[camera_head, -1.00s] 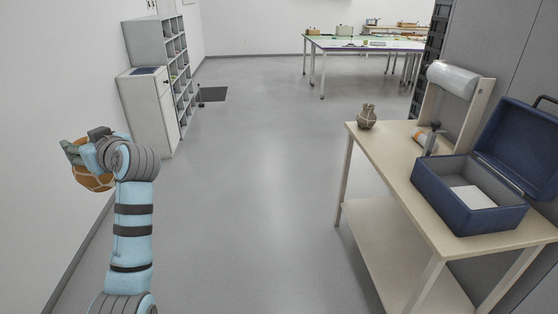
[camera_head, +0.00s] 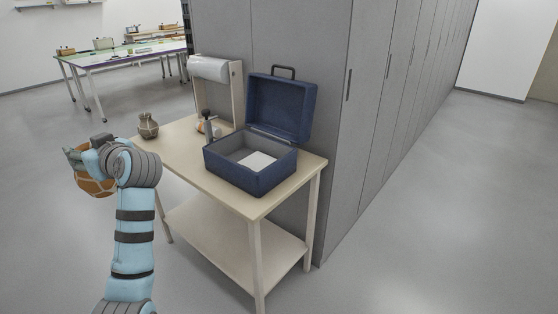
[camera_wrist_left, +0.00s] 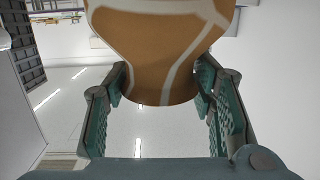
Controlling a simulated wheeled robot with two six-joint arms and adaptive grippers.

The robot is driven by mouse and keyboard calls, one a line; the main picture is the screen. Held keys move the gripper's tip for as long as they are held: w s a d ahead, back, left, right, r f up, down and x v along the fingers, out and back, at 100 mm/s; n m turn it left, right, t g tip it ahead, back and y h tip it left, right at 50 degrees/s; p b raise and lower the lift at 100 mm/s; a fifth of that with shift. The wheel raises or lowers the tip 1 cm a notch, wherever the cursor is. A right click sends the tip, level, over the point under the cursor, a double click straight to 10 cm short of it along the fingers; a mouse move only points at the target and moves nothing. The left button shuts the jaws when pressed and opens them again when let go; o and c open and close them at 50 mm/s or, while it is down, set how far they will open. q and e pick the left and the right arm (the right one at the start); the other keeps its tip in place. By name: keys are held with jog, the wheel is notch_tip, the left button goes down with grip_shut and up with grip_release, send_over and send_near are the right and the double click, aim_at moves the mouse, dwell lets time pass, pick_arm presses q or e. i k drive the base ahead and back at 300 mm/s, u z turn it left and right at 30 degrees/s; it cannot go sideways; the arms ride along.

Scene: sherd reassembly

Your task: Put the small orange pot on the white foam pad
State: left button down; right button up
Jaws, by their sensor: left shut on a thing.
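The small orange pot (camera_head: 95,184), with pale seam lines, is held by my left gripper (camera_head: 78,156) at the left of the head view. In the left wrist view the pot (camera_wrist_left: 160,50) sits between the two green-padded fingers, which are shut on it; its upper part is cut off by the frame. A white pad (camera_head: 258,161), which looks like the foam pad, lies flat inside the open blue case (camera_head: 247,184) on the wooden table. The held pot is left of the table and well apart from the pad. My right gripper is not in view.
The table (camera_head: 190,165) also bears a small brownish vessel (camera_head: 148,126), a roll on a wooden stand (camera_head: 208,68) and a small orange-and-white item. The case lid (camera_head: 278,108) stands up at the back. Grey cabinets (camera_head: 400,90) rise behind. Open floor lies left and right.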

aim_at(260, 164)
jog(key=z, duration=0.7)
jog(key=i, duration=1)
